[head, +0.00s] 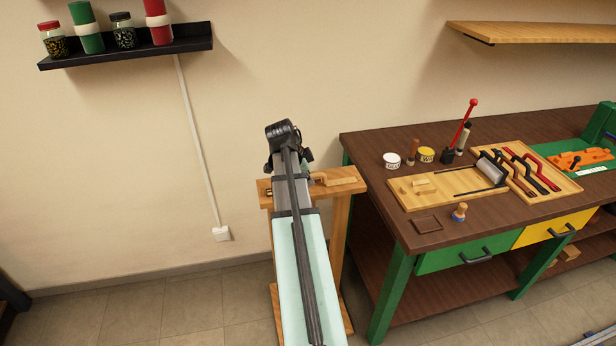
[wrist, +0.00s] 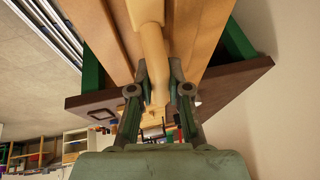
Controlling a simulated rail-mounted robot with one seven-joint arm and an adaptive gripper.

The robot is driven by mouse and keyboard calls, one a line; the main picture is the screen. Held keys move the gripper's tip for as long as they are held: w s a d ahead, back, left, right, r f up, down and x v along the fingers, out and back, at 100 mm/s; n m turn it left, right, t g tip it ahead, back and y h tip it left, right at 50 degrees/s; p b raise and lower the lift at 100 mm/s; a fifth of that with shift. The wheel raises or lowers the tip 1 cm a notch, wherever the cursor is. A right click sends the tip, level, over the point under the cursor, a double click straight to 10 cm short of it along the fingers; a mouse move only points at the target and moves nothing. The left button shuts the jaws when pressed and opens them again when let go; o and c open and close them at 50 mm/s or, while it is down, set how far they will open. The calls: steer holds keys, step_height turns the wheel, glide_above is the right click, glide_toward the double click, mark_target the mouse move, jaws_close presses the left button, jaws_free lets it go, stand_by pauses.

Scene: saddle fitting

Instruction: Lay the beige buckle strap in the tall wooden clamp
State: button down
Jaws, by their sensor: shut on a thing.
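The tall wooden clamp (head: 342,187) stands on the floor left of the workbench, with my arm across much of it in the head view. In the wrist view its wood (wrist: 207,28) shows on both sides of my fingers. In the head view a small beige piece at the clamp's top (head: 319,177) may be the strap. I cannot tell whether the strap touches the clamp; its buckle is not clear.
The dark workbench (head: 365,150) stands close on the right, with a wooden board (head: 440,202), a tool tray (head: 563,185), tins and a red-handled tool (head: 465,125) on it. A black shelf (head: 130,53) with jars hangs upper left. The floor (head: 180,310) at left is clear.

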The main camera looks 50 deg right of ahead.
steer(key=shift+f, duration=0.15)
steer(key=c, duration=1.1)
jaws_free()
steer(key=b+v, duration=0.2)
steer(key=v, duration=1)
steer(key=shift+r, duration=0.2)
